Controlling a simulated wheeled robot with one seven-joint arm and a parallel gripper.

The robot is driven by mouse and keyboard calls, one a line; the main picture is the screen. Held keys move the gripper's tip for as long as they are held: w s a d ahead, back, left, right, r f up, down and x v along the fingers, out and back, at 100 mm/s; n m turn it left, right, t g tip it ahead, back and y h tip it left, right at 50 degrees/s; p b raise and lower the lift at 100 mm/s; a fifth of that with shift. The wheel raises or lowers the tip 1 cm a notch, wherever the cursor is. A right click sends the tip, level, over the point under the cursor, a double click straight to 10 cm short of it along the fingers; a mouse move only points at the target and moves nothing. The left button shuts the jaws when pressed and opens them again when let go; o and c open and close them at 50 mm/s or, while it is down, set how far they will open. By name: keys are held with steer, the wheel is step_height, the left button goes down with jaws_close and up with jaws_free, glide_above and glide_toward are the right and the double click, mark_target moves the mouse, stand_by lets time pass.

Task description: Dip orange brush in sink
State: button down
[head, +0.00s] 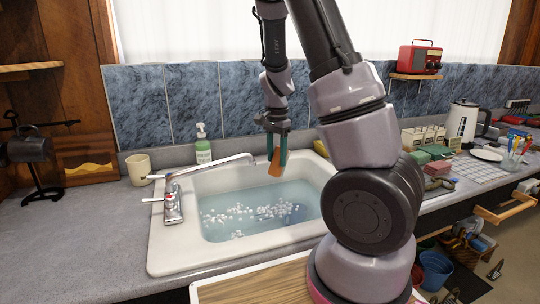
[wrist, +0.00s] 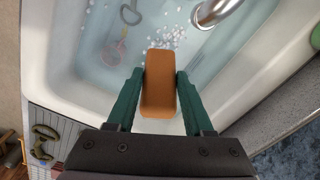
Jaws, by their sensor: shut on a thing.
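The orange brush (head: 275,163) hangs below my gripper (head: 277,150), tilted, above the sink water. In the wrist view the orange brush (wrist: 159,84) sits between the two green fingers of my gripper (wrist: 160,92), which are shut on it. The white sink (head: 172,246) holds blue water (head: 262,208) with white foam on it. The brush appears to be above the water surface and apart from it. Its bristles cannot be made out. In the wrist view, a reddish item with a handle (wrist: 115,47) shows blurred under the water.
A chrome faucet (head: 172,205) stands at the sink's left, its spout reaching over the basin near the brush. A green soap bottle (head: 203,150) and a beige mug (head: 139,169) stand behind and left. Boxes (head: 437,168) and a kettle (head: 462,122) crowd the right counter.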

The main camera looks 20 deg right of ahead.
step_height(320, 180, down, 22)
stand_by(1.2)
steer(key=shift+d, duration=0.2)
stand_by(0.3)
steer(key=shift+d, duration=0.35)
steer(key=shift+a, duration=0.2)
stand_by(0.3)
steer(key=shift+a, duration=0.95)
steer(key=shift+d, duration=0.1)
